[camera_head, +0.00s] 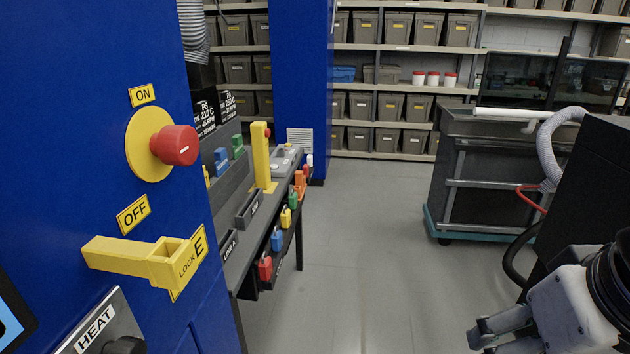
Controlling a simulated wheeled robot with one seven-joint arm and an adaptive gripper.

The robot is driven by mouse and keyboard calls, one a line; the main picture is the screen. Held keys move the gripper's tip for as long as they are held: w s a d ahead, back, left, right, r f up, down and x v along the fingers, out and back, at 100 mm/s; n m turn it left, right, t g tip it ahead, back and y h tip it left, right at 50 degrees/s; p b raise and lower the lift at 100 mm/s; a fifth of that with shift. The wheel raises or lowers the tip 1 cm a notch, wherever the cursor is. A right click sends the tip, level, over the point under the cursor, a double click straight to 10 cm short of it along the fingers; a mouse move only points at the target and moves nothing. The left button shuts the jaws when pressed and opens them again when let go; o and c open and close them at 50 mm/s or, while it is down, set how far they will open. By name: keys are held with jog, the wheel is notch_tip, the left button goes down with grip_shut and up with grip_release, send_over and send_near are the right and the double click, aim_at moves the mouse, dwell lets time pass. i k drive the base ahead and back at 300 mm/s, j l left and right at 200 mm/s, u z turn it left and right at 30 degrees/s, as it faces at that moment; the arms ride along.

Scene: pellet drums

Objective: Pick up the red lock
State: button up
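A small red lock (265,267) hangs at the near end of a row of coloured padlocks along the front edge of a narrow grey bench (240,263). Blue (277,240), yellow (286,218), green (293,200) and orange (299,182) locks hang farther along the row. My gripper (482,337) is in the bottom right corner, well to the right of the bench and apart from the red lock. Only part of its fingers shows, and I cannot tell whether they are open or shut.
A blue machine panel (60,130) stands close on the left, with a red knob (175,146) and a yellow lock bracket (145,260) sticking out. A dark grey cart (490,160) stands right. Shelves of bins line the back. The grey floor (370,240) between is clear.

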aim_at(265, 266)
jog(key=u, duration=1.25)
jog(key=k+l+z, duration=0.1)
jog(key=z, duration=0.3)
jog(key=i+l+z, duration=0.35)
jog(key=i+l, duration=0.1)
jog(key=l, duration=0.1)
